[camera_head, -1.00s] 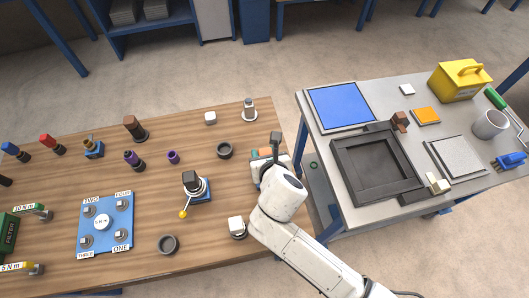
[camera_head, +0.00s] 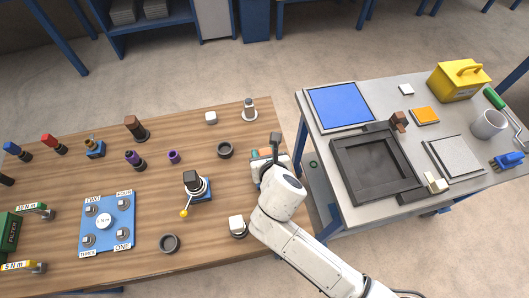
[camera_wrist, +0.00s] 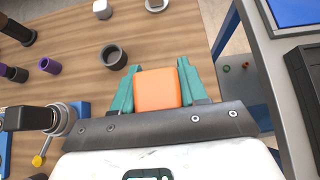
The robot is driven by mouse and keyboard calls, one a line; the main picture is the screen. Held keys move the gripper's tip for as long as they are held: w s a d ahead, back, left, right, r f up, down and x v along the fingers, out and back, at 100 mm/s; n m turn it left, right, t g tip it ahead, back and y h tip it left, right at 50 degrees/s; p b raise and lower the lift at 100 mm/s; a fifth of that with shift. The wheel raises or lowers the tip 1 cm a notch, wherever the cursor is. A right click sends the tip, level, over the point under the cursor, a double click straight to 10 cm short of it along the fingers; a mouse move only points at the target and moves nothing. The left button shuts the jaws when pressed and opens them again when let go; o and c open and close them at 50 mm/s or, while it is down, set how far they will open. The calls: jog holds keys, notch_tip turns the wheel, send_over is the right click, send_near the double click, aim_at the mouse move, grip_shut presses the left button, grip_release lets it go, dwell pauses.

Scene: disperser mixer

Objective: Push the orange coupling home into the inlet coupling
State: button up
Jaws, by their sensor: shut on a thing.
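My gripper (camera_wrist: 156,88) has its teal fingers closed on the two sides of a rounded orange block, the orange coupling (camera_wrist: 157,89). In the head view my gripper (camera_head: 258,163) is over the right edge of the wooden table, and my own arm hides most of what it holds. A blue-based fitting with a dark block on top and a yellow-tipped lever (camera_head: 195,187) stands to the left of my gripper, apart from it. I cannot tell which thing is the inlet coupling; no contact between the orange coupling and another part shows.
A dark ring (camera_head: 225,150) and a white-topped round part (camera_head: 237,226) stand near my gripper on the wooden table (camera_head: 70,185). A grey table with a black frame (camera_head: 375,170) is to the right, across a narrow gap.

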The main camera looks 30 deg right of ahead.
jog(key=shift+f+b, duration=0.95)
jog(key=shift+f, duration=1)
jog(key=o, duration=1.3)
jog(key=v, duration=1)
jog(key=shift+s+a+r, duration=0.1)
jog(key=shift+s+r, duration=0.1)
jog(key=shift+s, duration=0.1)
